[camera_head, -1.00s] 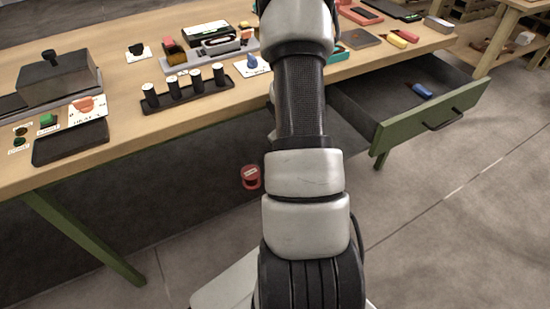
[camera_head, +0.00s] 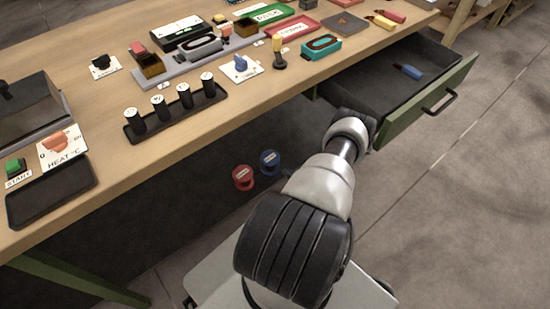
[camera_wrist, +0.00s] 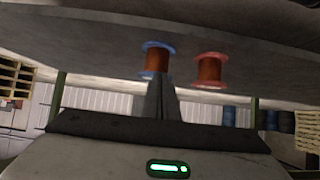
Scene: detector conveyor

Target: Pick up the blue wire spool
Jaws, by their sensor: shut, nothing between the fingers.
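The blue wire spool (camera_head: 270,162) stands on the floor in the shade under the workbench, just left of my arm in the head view. In the wrist view the blue spool (camera_wrist: 158,58), with blue flanges and a copper-coloured winding, lies straight beyond the fingertips. My gripper (camera_wrist: 162,80) is shut with nothing in it; its fingers cover part of the spool's lower rim in that view. Its distance from the spool is hard to judge.
A red spool (camera_head: 243,177) stands close beside the blue one, also in the wrist view (camera_wrist: 211,70). The workbench (camera_head: 110,92) overhangs the spools. An open drawer (camera_head: 432,96) with a blue-handled item juts out at the right. A green table leg (camera_head: 85,280) stands at lower left.

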